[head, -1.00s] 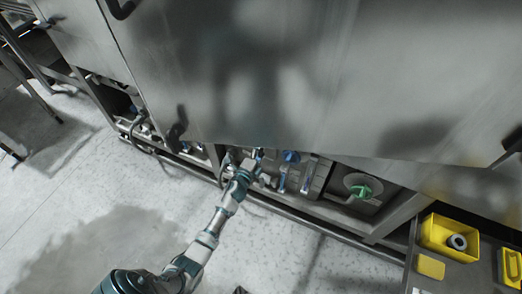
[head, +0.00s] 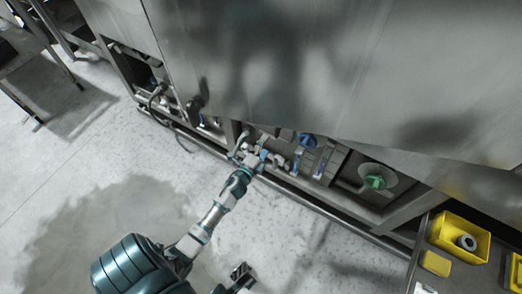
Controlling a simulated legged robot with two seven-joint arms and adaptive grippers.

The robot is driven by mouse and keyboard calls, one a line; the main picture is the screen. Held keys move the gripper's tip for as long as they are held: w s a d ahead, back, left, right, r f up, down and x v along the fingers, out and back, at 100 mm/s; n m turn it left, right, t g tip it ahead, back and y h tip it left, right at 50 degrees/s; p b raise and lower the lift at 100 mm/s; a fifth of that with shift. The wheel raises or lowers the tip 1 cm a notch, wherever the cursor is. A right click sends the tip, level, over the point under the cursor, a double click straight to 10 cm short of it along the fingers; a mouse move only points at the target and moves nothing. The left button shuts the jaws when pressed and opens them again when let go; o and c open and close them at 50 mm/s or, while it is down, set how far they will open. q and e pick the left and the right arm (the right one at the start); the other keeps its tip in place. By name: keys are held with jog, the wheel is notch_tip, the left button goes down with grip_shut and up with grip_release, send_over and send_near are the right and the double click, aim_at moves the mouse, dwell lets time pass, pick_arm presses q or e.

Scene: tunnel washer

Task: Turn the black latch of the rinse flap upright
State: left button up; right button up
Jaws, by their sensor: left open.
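A black handle-like part (head: 195,108), which may be the latch, stands at the lower edge of the large steel panel, left of centre in the head view. It looks slightly tilted; I cannot make out its exact form. My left gripper (head: 250,154) is open at the recess under the panel, to the right of and below the black part and apart from it. Its fingers are among small pipes and blue-handled fittings, and I cannot tell whether they touch any. My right gripper (head: 240,274) shows only partly at the bottom edge, over the floor; its jaws are unclear.
The steel panel (head: 300,70) overhangs the recess. A blue valve handle (head: 307,140) and a green valve handle (head: 375,182) sit right of my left gripper. A yellow bin (head: 459,238) stands on a table at lower right. The pale floor (head: 90,190) is clear.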

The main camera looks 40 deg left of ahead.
pick_arm(q)
jog(key=shift+v, duration=2)
jog(key=shift+a+f, duration=0.1)
jog(key=shift+a, duration=0.05)
